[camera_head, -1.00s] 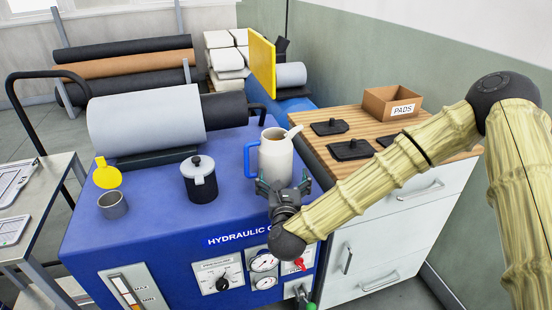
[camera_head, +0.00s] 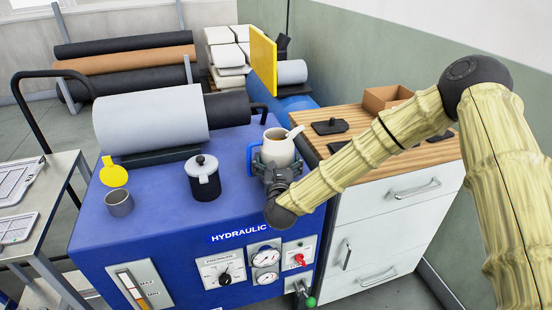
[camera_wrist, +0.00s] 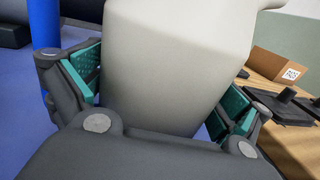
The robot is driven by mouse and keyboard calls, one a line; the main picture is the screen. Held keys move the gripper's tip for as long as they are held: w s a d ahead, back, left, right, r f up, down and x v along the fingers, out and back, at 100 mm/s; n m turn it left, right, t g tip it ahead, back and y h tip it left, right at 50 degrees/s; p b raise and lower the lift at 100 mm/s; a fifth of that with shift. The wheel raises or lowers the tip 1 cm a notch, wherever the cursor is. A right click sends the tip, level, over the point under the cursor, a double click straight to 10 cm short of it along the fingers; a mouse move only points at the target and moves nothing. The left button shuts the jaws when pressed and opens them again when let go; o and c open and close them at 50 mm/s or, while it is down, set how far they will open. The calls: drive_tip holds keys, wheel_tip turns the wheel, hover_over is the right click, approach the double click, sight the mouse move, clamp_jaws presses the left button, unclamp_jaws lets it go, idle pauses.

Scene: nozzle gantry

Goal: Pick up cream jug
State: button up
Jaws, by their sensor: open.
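The cream jug (camera_head: 279,151) is a pale, upright vessel with a blue handle on its left and a spout-like lip at upper right. It stands on the blue hydraulic unit near its right edge. My gripper (camera_head: 277,167) is at the jug's near side, low on its body. In the wrist view the pale jug body (camera_wrist: 170,65) fills the space between the green-padded fingers of my open gripper (camera_wrist: 165,95). The left pad has a small gap to the jug; the right pad is close to it, and contact there is unclear. The jug's base is hidden.
A dark lidded pot (camera_head: 204,178), a grey cup (camera_head: 119,203) and a yellow funnel-like piece (camera_head: 113,173) stand left on the blue unit (camera_head: 160,225). A grey cylinder (camera_head: 152,122) lies behind. A wood-topped cabinet (camera_head: 400,200) with dark pads is right. A yellow panel (camera_head: 262,62) stands behind.

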drive_tip(key=c, duration=1.3)
drive_tip(key=shift+w, duration=0.1)
drive_tip(key=shift+c, duration=1.2)
drive_tip(key=shift+r, duration=0.2)
